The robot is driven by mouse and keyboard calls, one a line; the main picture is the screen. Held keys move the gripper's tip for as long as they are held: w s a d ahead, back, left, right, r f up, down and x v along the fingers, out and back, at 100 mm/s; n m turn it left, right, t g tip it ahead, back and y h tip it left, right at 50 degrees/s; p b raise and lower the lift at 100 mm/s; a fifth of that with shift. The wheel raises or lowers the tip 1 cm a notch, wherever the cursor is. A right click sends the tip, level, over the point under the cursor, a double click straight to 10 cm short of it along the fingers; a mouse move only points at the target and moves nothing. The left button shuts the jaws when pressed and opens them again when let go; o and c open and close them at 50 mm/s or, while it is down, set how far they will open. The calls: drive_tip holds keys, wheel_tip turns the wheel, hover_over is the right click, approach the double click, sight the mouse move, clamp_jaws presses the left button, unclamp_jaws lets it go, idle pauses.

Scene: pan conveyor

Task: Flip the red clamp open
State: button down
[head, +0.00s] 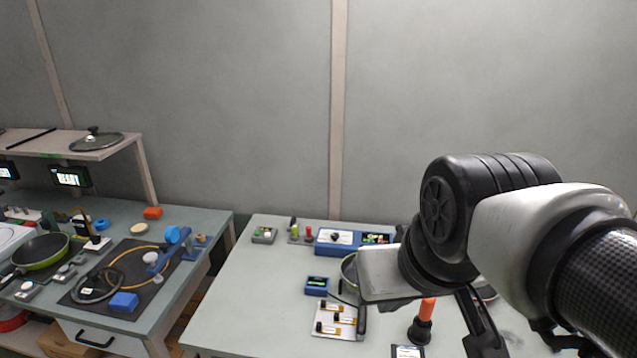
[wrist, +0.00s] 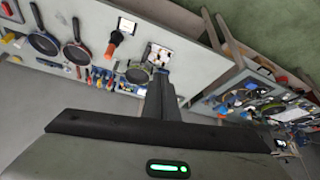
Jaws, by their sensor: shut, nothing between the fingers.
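A small upright red part (head: 309,232) stands beside a yellow-green one (head: 295,231) on a grey base at the back of the right table in the head view. It may be the red clamp's handle, but it is too small to tell whether the clamp is open or shut. I cannot pick out the clamp surely in the wrist view. My gripper (wrist: 162,80) shows there as a dark closed bar, shut and empty, held above the table and apart from the things on it. In the head view my arm covers the right table's right part.
The right table (head: 240,300) has a clear left front. A blue box with a dial (head: 337,238), a battery tray (head: 338,321) and an orange-topped black tool (head: 425,310) stand on it. A gap separates it from the left table (head: 205,222), which holds a hose and a green pan (head: 42,252).

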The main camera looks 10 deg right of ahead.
drive_tip(key=w+d+f+h+b, duration=0.2)
drive_tip(key=w+f, duration=0.4)
drive_tip(key=w, duration=0.6)
drive_tip(key=w+d+f+m+g+h+b, duration=0.1)
drive_tip(key=w+d+f+b, duration=0.4)
drive_tip(key=w, duration=0.8)
drive_tip(key=w+d+f+m+h+b, duration=0.1)
drive_tip(key=w+d+f+h+b, duration=0.2)
drive_tip(key=w+f, duration=0.4)
drive_tip(key=w+d+b, duration=0.1)
drive_tip(key=w, duration=0.4)
drive_tip(key=shift+w, duration=0.35)
drive_tip(key=shift+f, duration=0.1)
drive_tip(key=w+d+f, duration=0.3)
drive_tip(key=d+f, duration=0.5)
drive_tip(key=d, duration=0.1)
drive_tip(key=shift+s+d+r, duration=0.1)
drive_tip(key=shift+d, duration=0.05)
